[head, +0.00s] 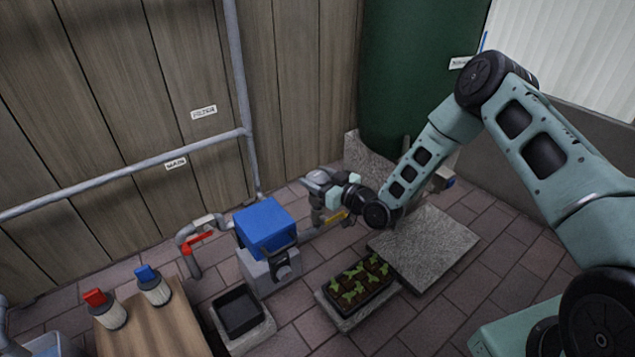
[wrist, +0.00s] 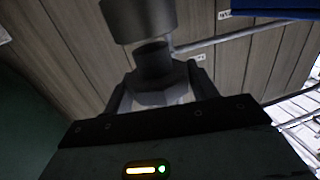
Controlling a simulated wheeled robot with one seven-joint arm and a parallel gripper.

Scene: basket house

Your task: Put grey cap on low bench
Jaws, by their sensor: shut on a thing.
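My gripper (head: 328,195) is in the middle of the head view, right of the blue box and in front of the wooden wall. In the wrist view my gripper (wrist: 155,78) is shut on a dark grey, stepped round piece, which I take to be the grey cap (wrist: 140,20); its wide end points away from the palm. In the head view the grey cap (head: 318,178) is small and partly merges with the fingers. A low wooden bench (head: 165,332) stands at the lower left, apart from my gripper. Two pale cylinders stand on it, one red-topped (head: 95,298), one blue-topped (head: 148,273).
A blue-topped box (head: 264,225) and a red-handled pipe (head: 199,238) stand between my gripper and the bench. A black tray (head: 239,311), a seedling tray (head: 358,287) and a stone slab (head: 425,250) lie on the paving. A green tank (head: 415,70) stands behind.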

